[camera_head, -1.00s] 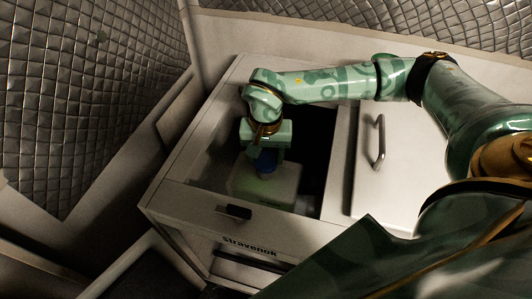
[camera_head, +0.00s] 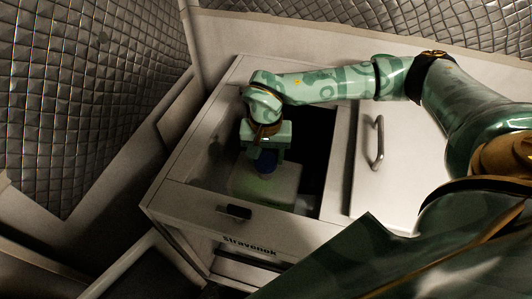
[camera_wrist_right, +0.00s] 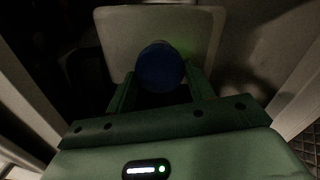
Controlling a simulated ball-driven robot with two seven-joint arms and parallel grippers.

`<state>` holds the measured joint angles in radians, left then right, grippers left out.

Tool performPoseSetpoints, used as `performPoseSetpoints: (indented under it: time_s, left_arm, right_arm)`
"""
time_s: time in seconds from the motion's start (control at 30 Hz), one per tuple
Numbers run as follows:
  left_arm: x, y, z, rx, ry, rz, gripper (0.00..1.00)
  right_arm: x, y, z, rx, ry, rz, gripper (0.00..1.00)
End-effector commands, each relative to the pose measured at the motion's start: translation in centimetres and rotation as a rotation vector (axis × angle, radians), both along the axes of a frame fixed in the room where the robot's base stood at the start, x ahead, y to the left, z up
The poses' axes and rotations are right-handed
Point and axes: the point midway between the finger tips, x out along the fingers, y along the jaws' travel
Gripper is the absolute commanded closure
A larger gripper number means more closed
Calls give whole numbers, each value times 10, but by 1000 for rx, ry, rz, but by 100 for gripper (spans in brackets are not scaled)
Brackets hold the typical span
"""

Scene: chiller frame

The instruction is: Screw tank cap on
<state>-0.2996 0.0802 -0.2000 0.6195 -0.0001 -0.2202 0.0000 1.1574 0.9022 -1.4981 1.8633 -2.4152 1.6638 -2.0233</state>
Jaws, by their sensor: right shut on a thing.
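The tank (camera_head: 268,184) is a pale box-shaped body inside the open compartment of the white cabinet; it also shows in the right wrist view (camera_wrist_right: 120,35). The blue cap (camera_head: 265,161) sits at the tank's top and shows as a round blue disc in the right wrist view (camera_wrist_right: 160,67). My right gripper (camera_head: 265,150) reaches down into the compartment from above, and its fingers are shut on the cap from both sides. Whether the cap's thread is engaged is hidden. My left gripper is not in view.
The cabinet's front rim (camera_head: 190,202) with a black latch (camera_head: 234,212) borders the compartment. A closed white lid with a metal handle (camera_head: 377,142) lies to its right. Quilted walls (camera_head: 85,90) stand at the left and back. Dark space surrounds the tank.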

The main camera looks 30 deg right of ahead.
Motion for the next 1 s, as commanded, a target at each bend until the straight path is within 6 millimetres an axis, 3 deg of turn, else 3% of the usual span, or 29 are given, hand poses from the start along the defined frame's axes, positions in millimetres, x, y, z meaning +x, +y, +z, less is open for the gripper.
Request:
performPoseSetpoints:
  time_s: [1.0]
  left_arm:
    - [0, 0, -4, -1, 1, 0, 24]
  right_arm:
    - [0, 0, -12, 0, 0, -1, 69]
